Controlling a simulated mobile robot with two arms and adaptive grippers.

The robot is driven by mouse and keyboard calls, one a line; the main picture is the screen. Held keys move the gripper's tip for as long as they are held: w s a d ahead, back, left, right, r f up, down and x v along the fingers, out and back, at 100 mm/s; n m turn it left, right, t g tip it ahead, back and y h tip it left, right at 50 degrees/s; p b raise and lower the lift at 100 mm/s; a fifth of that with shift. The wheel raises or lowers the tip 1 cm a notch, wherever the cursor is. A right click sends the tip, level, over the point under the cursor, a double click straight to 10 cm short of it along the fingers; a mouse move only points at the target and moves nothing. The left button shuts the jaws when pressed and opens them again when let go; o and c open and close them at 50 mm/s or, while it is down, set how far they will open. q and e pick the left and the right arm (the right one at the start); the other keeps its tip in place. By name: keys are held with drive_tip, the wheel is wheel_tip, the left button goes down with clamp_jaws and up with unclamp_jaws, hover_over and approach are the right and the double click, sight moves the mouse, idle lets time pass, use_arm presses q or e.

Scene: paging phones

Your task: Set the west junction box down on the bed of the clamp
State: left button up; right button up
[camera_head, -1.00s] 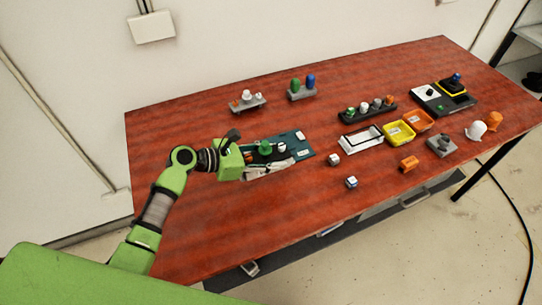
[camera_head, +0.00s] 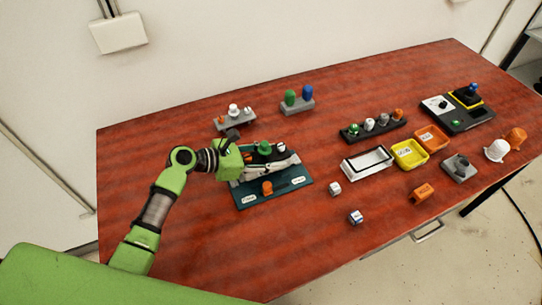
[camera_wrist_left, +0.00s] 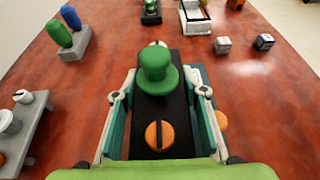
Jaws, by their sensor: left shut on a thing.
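A black box (camera_wrist_left: 175,108) with a green hat-shaped knob and an orange slotted knob sits between the fingers of my left gripper (camera_wrist_left: 160,92); I take it for the west junction box. In the head view, my left gripper (camera_head: 270,168) is shut on this box (camera_head: 263,157), over the rear part of a teal board (camera_head: 275,196). The gap below the box is hard to judge. My right gripper is not in view.
The teal board carries an orange knob (camera_head: 267,188) and two labels. Two small cubes (camera_head: 335,188) (camera_head: 356,217) lie right of it. Yellow (camera_head: 409,154) and orange (camera_head: 432,138) trays adjoin the frame. Racks of knobs (camera_head: 235,121) stand behind. The table's front left is clear.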

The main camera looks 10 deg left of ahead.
use_arm(q)
drive_tip(key=shift+w+f, duration=0.15)
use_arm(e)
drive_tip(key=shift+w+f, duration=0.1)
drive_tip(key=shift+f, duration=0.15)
use_arm(q)
drive_tip(key=shift+p, duration=0.3)
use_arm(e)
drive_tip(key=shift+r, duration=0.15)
use_arm(q)
drive_tip(key=shift+f, duration=0.1)
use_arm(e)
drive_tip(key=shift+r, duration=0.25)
use_arm(q)
drive_tip(key=shift+f+p, duration=0.1)
drive_tip(key=shift+p, duration=0.35)
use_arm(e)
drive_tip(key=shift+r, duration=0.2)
use_arm(q)
drive_tip(key=shift+f, duration=0.3)
drive_tip(key=shift+f, duration=0.25)
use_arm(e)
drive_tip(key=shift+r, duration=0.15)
